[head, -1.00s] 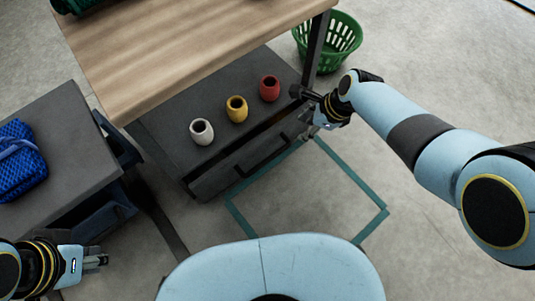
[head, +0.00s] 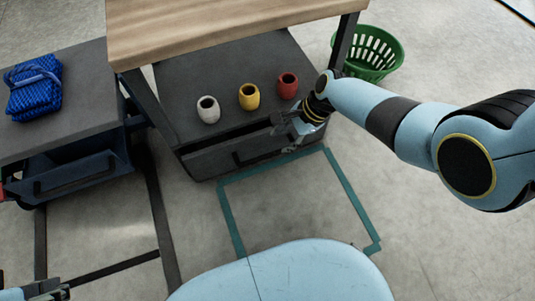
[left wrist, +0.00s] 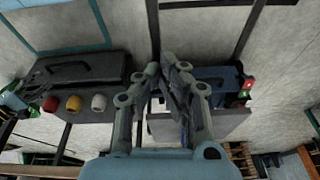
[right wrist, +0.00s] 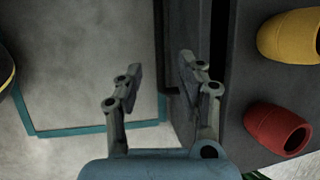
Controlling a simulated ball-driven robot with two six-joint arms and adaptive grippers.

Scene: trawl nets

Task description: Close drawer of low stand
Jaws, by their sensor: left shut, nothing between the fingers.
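The low dark grey stand (head: 185,90) is under the wooden table, with its drawer (head: 215,160) facing me. The drawer has a dark bar handle. In the right wrist view a dark gap runs between the drawer front (right wrist: 183,25) and the stand, so the drawer is slightly open. My right gripper (head: 297,130) is at the right end of the drawer front. It is open and empty in the right wrist view (right wrist: 160,75); I cannot tell whether a finger touches the drawer. My left gripper (left wrist: 167,62) is shut and empty, far from the drawer, at the bottom left of the head view.
A white cup (head: 208,109), a yellow cup (head: 249,97) and a red cup (head: 288,86) stand on the low stand. A green basket (head: 372,55) is behind right. Teal tape marks clear floor in front.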

